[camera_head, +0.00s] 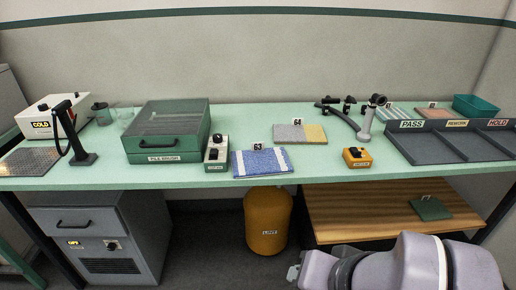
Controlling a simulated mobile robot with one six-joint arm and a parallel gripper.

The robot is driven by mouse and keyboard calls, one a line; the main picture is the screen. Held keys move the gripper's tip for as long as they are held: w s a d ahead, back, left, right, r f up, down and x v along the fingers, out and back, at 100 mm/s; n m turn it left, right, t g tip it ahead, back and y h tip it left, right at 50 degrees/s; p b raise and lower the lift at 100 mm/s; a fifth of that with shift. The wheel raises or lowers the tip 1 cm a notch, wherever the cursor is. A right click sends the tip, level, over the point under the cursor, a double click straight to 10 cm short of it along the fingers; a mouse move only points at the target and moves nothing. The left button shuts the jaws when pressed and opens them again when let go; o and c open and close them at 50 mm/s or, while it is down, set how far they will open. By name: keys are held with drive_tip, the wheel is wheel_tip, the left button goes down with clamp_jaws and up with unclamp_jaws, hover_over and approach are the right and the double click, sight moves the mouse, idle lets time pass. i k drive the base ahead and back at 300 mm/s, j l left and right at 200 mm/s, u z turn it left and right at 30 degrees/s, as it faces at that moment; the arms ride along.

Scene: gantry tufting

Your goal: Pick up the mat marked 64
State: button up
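The mat marked 64 (313,137) lies flat on the green bench top, right of the middle and toward the back. My arm shows at the bottom right, below the bench's front edge. What seems to be my gripper (294,273) is at its left end, far from the mat; its fingers cannot be made out.
A green lidded box (165,143) and a white switch box (216,153) stand left of the mats. A yellow button box (357,157) and a dark jointed stand (345,118) are to the right. Sorting trays marked PASS (425,146) and HOLD fill the right end. A yellow cylinder (268,220) stands below.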

sight(298, 133)
drive_tip(key=i+j+z, duration=0.1)
drive_tip(key=i, duration=0.35)
drive_tip(key=i+j+z, duration=0.1)
drive_tip(key=i+j, duration=0.2)
drive_tip(key=i, duration=0.15)
drive_tip(key=i+j+z, duration=0.1)
drive_tip(key=i, duration=0.35)
drive_tip(key=i+j, duration=0.4)
drive_tip(key=l+z, duration=0.05)
